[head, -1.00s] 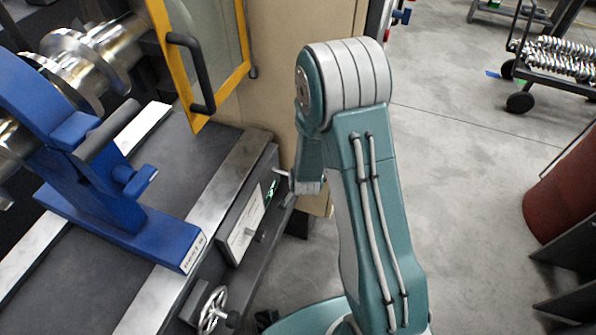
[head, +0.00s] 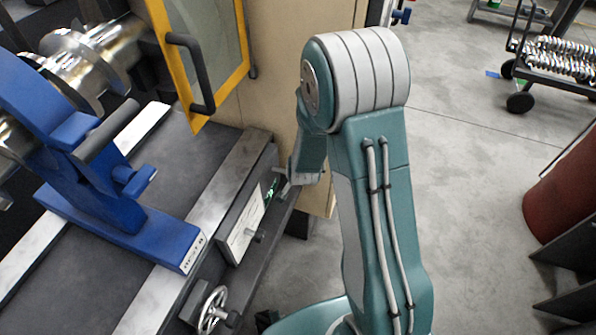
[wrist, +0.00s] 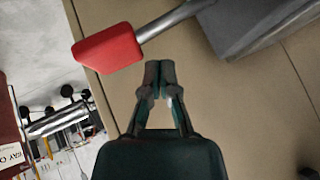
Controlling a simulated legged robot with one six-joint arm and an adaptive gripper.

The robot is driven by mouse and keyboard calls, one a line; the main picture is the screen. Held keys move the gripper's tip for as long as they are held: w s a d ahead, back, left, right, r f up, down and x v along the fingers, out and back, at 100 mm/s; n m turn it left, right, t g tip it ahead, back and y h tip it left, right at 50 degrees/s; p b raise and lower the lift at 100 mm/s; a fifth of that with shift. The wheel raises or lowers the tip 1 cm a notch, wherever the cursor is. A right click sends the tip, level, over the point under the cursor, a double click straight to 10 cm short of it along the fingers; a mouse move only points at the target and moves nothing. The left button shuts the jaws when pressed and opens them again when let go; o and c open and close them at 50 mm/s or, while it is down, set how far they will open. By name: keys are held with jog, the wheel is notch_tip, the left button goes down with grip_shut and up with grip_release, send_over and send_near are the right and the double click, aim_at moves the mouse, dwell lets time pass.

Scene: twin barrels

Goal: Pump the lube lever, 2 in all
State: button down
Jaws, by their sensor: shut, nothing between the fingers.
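In the wrist view a lever with a red grip (wrist: 108,50) on a metal rod (wrist: 168,20) runs down and left from a dark grey housing (wrist: 245,25). I take this as the lube lever. My gripper (wrist: 158,68) is shut and empty, with its fingertips just below the rod and right of the red grip. Whether they touch the lever I cannot tell. In the head view my arm hides most of this spot. Only a short pale rod (head: 285,189) shows beside my wrist, near a small green mark on the machine's side.
The machine's grey bed (head: 225,185) carries a blue rest (head: 120,225) on the left. A yellow-framed door (head: 200,60) and a beige cabinet panel (head: 290,60) stand behind. A handwheel (head: 213,308) juts from the front. Open floor lies right, with a red barrel (head: 565,190) at the edge.

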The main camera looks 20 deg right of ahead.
jog(key=shift+w+a+r, duration=0.15)
jog(key=shift+r, duration=1.1)
jog(key=shift+w+a+r, duration=0.1)
jog(key=shift+a+r, duration=0.05)
jog(key=shift+r, duration=1.1)
jog(key=shift+r, duration=0.1)
jog(key=s+a+r+n+y, duration=0.15)
jog(key=s+r, duration=0.25)
jog(key=r, duration=0.4)
jog(key=s+a+r+n+y, duration=0.1)
jog(key=s+r+n, duration=0.2)
jog(key=s+r, duration=0.3)
jog(key=s+d+r+n+g, duration=0.1)
jog(key=s+r, duration=0.3)
jog(key=s, duration=0.4)
jog(key=s+d+r+n+g+h, duration=0.1)
jog(key=s+r+n, duration=0.2)
jog(key=s, duration=0.6)
notch_tip(320, 180, up, 2)
jog(key=shift+s+d+r+g, duration=0.15)
jog(key=shift+d+r+g, duration=0.15)
jog(key=shift+d, duration=0.1)
jog(key=shift+f, duration=0.1)
